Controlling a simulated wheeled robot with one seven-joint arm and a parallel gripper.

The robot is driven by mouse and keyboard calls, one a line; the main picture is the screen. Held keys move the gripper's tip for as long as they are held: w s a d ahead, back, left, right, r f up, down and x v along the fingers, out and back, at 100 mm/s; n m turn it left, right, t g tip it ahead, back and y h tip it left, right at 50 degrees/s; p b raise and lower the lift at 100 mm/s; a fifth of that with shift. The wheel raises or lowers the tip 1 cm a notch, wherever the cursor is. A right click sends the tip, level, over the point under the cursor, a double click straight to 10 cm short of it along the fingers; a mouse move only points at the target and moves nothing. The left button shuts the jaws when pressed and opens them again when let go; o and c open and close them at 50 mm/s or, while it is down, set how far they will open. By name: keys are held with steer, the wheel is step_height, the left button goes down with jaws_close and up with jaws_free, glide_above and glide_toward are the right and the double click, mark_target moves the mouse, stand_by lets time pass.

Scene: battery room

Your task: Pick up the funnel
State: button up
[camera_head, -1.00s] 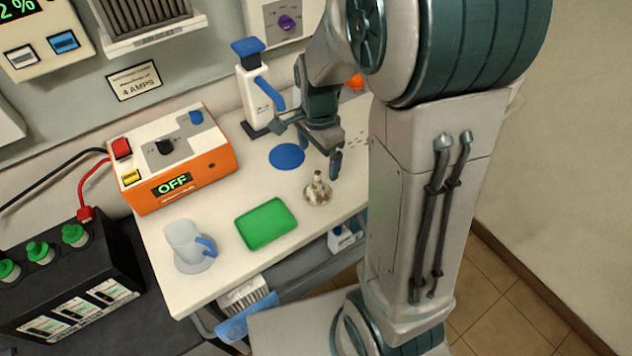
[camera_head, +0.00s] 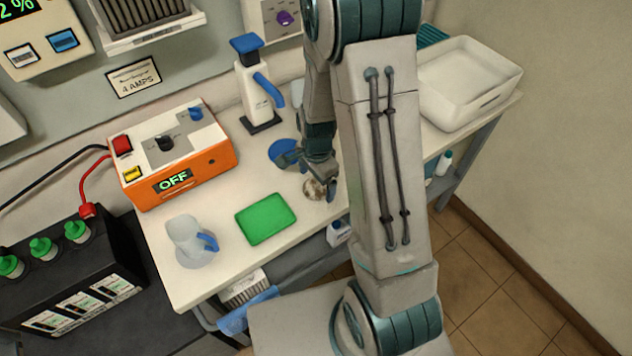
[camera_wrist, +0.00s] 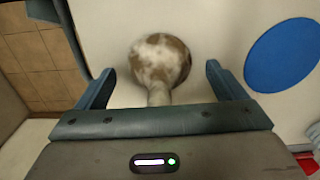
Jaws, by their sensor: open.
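The funnel (camera_head: 314,189) is a small metallic piece on the white bench top, near the front edge. In the head view my gripper (camera_head: 310,178) is right over it and hides part of it. In the wrist view the funnel (camera_wrist: 160,62) shows its round, shiny, mottled body, with its narrow stem towards my palm. My gripper (camera_wrist: 157,85) is open, with one finger on each side of the stem and a gap on both sides. The stem's near end is hidden behind the palm's edge.
A blue disc (camera_head: 283,153) lies just behind the funnel. A green tray (camera_head: 266,219) and a clear jug (camera_head: 190,243) stand to the left. An orange charger (camera_head: 178,160) and a white dispenser bottle (camera_head: 258,90) stand behind. A white bin (camera_head: 468,84) is at the right.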

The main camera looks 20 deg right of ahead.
steer(key=shift+f, duration=0.4)
steer(key=c, duration=1.1)
steer(key=shift+o, duration=0.2)
steer(key=shift+r, duration=0.1)
